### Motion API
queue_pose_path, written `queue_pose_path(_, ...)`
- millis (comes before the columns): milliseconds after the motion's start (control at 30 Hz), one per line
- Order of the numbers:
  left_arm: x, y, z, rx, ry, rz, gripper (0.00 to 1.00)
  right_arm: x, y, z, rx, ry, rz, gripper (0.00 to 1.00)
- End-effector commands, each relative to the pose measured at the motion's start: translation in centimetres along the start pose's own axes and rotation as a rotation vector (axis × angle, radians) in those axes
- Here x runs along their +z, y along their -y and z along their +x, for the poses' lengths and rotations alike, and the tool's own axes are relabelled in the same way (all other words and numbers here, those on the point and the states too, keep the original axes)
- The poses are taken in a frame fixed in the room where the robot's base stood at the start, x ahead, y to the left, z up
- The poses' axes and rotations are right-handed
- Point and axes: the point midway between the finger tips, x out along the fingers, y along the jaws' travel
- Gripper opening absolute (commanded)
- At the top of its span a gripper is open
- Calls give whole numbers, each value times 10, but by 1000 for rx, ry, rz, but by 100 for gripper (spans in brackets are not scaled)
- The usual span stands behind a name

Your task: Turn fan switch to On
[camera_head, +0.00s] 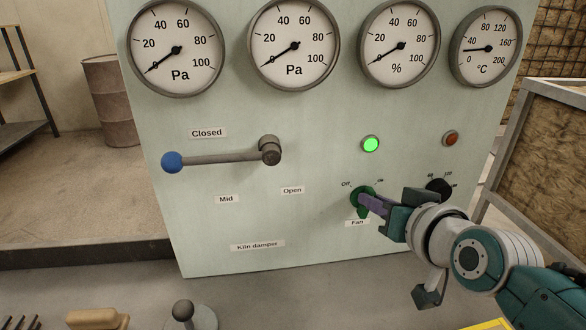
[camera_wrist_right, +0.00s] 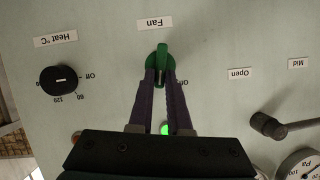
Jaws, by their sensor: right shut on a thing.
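The green fan switch (camera_head: 357,194) is on the lower right of the pale green panel, with "Off" at its upper left, "On" at its upper right and a "Fan" label below. My right gripper (camera_head: 366,201) is shut on it. In the right wrist view, which sees the panel upside down, my right gripper's (camera_wrist_right: 164,74) two purple fingers lie on either side of the green switch (camera_wrist_right: 162,52). The fingers hide part of the switch, so I cannot tell its exact setting. My left gripper is not in view.
A lit green lamp (camera_head: 370,145) is above the switch, and an unlit red lamp (camera_head: 451,138) is to the right. The black heat knob (camera_head: 439,187) is close behind my right gripper. A damper lever with a blue ball (camera_head: 172,162) points left at "Closed". Several gauges line the top.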

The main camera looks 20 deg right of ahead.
Motion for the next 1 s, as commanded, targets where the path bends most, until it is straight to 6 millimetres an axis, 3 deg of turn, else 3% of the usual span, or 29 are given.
queue_pose_path(567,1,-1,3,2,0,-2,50,1,-2,0,-16,1,37,0)
queue_pose_path(1000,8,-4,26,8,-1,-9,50,5,-9,2,-128,1,302,0)
